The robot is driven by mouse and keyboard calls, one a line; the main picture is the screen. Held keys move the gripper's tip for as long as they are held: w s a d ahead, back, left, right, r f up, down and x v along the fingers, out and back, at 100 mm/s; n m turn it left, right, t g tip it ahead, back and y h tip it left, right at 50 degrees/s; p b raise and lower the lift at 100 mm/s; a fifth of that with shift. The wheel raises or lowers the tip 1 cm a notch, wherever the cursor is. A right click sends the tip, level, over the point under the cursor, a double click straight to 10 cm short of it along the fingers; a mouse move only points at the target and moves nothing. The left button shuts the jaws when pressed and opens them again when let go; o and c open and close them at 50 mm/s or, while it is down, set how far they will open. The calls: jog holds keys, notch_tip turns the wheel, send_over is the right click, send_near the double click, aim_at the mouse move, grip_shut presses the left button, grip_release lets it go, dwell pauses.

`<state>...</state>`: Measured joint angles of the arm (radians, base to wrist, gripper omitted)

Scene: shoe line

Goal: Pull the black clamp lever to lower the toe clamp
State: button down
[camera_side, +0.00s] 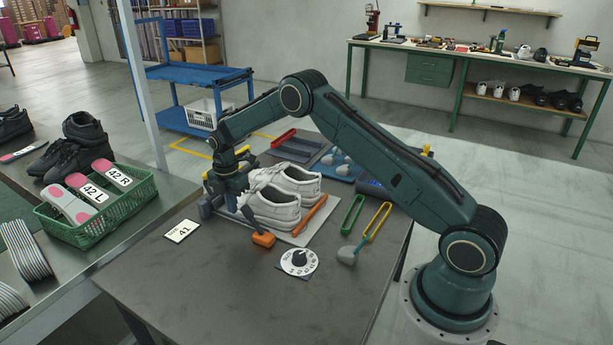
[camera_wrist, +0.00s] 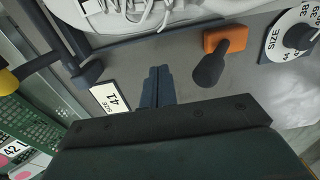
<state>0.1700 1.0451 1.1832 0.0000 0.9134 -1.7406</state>
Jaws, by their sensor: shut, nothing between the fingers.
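A black lever (camera_wrist: 208,70) with a rounded grip rises from an orange block (camera_wrist: 226,38) in the wrist view. The orange block also shows in the side view (camera_side: 263,239), in front of the white shoes. My gripper (camera_wrist: 157,72) is shut and empty, its dark fingertips to the left of the lever and apart from it. In the side view my gripper (camera_side: 232,206) is low beside the shoe toes. A dark bar with a pad (camera_wrist: 87,73), perhaps part of the toe clamp, lies left of the fingers. Whether it presses on a shoe cannot be told.
White shoes (camera_side: 273,212) stand on a grey plate behind the lever. A size dial (camera_side: 299,262) sits to the right of the orange block, and a size 41 card (camera_side: 182,231) to the left. A green basket (camera_side: 120,212) is farther left. The front of the table is clear.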

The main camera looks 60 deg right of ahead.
jog(key=shift+s, duration=0.15)
jog(key=shift+s, duration=4.9)
jog(key=shift+w, duration=0.3)
jog(key=shift+w, duration=0.45)
jog(key=shift+r, duration=0.15)
notch_tip(320, 180, up, 9)
